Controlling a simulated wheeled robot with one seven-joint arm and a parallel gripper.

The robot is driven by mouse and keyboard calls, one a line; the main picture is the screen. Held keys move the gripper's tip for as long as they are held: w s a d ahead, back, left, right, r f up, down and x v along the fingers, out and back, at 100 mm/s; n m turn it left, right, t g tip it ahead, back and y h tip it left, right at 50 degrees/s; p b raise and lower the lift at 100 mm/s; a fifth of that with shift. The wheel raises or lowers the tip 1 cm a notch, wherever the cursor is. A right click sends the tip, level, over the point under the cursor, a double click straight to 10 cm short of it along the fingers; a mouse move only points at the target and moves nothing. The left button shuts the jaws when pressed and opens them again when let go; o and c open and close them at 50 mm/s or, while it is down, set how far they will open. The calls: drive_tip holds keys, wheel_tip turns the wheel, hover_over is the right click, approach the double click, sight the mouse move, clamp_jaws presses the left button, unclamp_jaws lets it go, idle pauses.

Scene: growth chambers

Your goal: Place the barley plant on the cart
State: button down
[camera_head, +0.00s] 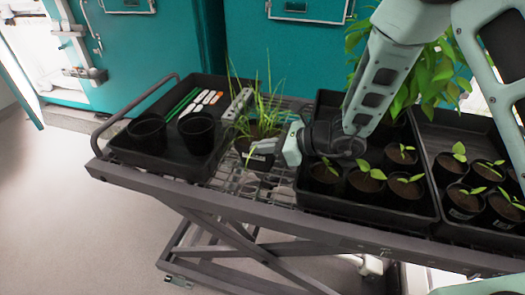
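The barley plant (262,112) has thin, upright grassy leaves in a dark pot with brown soil. It is at the middle of the cart (226,178), over the wire mesh between two black trays. My gripper (250,126) is at the pot, reaching in from the right. One finger is at the far left side of the pot and the other at its near side. I cannot tell whether the fingers press on the pot. The gripper partly hides the pot, and I cannot tell whether its base touches the mesh.
The left tray (130,153) holds two empty black pots (196,132), green stakes and labels. The middle tray (385,216) and right tray (500,236) hold several potted seedlings. A tall leafy plant (430,75) stands behind my arm. Teal chambers (150,45) line the back. Floor at left is clear.

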drive_tip(key=shift+f, duration=1.25)
drive_tip(key=c, duration=1.7)
unclamp_jaws()
